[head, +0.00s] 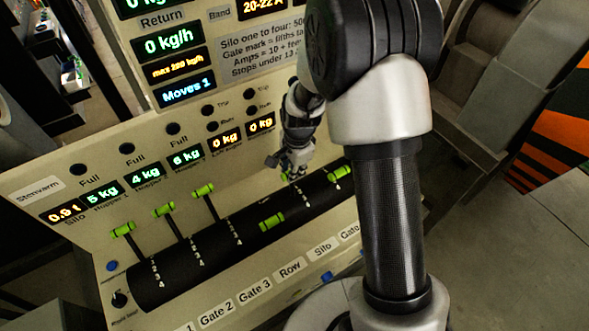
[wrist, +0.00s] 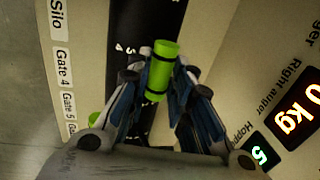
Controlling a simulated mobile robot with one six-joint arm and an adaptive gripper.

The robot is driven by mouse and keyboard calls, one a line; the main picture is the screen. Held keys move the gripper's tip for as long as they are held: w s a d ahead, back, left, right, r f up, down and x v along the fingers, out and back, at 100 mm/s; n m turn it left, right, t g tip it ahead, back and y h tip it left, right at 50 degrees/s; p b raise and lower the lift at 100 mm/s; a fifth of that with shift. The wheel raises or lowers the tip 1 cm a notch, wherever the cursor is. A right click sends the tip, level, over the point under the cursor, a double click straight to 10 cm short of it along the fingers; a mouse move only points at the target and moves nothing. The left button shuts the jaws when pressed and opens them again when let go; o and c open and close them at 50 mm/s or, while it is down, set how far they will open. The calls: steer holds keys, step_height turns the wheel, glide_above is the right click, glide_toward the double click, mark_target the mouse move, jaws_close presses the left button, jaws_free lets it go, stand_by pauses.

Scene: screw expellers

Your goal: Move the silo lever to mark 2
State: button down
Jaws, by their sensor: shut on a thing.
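The silo lever's green cylindrical handle (wrist: 162,70) is between my fingers in the wrist view. My gripper (wrist: 160,85) is shut on it, one finger on each side. In the head view my gripper (head: 292,170) is at the upper edge of the black lever drum, right of centre, and a small bit of green shows at its fingertips. Small white mark numbers (wrist: 120,47) show on the drum beside the handle in the wrist view. Which mark the lever stands at cannot be told. The Silo label (head: 320,250) is on the panel's lower strip.
Other green-handled levers stand close by: a lowered one (head: 271,221) to the left and a raised one (head: 340,172) to the right. Three more raised handles (head: 164,209) stand farther left. Displays (head: 185,159) line the panel above. My arm covers the panel's right part.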

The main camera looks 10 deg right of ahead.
steer(key=shift+s, duration=0.2)
steer(key=c, duration=1.4)
jaws_free()
steer(key=shift+d, duration=0.1)
steer(key=shift+c, duration=0.2)
step_height(320, 180, up, 12)
steer(key=s, duration=0.1)
steer(key=shift+s+d, duration=0.25)
steer(key=shift+s, duration=0.1)
steer(key=shift+f, duration=0.1)
